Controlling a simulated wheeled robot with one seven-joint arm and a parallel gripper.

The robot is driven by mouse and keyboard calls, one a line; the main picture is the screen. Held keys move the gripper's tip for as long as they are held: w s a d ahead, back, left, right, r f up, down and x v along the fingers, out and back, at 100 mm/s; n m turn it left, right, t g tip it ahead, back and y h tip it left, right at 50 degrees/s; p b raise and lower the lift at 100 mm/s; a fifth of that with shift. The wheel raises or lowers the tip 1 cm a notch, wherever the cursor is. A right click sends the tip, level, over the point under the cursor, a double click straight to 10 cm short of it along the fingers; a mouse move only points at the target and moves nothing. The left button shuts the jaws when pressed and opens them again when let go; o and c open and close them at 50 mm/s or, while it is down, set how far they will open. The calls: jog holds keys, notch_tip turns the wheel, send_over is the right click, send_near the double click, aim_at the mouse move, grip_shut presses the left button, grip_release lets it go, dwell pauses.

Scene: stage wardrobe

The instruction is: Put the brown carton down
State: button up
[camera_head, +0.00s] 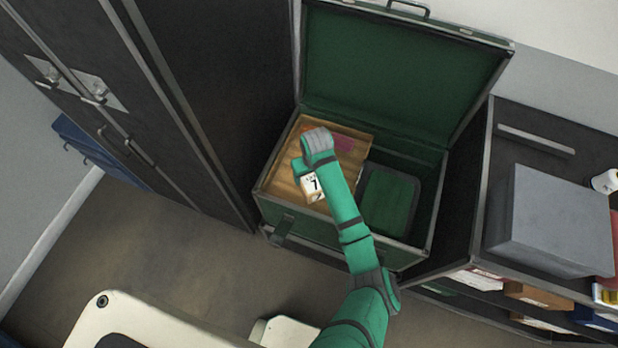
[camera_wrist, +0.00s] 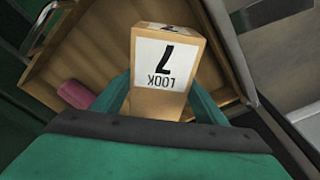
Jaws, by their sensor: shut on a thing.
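The brown carton (camera_head: 313,188) has a white label reading "LOOK 7", which also shows in the wrist view (camera_wrist: 166,62). My gripper (camera_wrist: 160,92) is shut on the carton, with one green finger on each side of it. The carton is over a wooden tray (camera_head: 283,178) in the left part of an open green trunk (camera_head: 345,241). The tray's floor and walls surround the carton in the wrist view. I cannot tell whether the carton touches the tray floor. My wrist hides part of the carton in the head view.
A pink roll (camera_wrist: 75,93) lies in the tray. The trunk's right part (camera_head: 388,203) is lower and dark green. The raised lid (camera_head: 400,70) stands behind. A dark cabinet (camera_head: 140,100) is at left, and a shelf unit with a grey box (camera_head: 550,220) at right.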

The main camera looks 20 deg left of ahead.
aim_at(309, 178)
jog(key=shift+w+a+f, duration=0.15)
jog(key=shift+a+f, duration=0.05)
jog(key=shift+f, duration=0.05)
jog(key=shift+w+a+f, duration=0.1)
jog(key=shift+a+f, duration=0.05)
jog(key=shift+f, duration=1.5)
jog(key=shift+f, duration=0.15)
jog(key=o, duration=1.3)
jog(key=shift+c, duration=0.2)
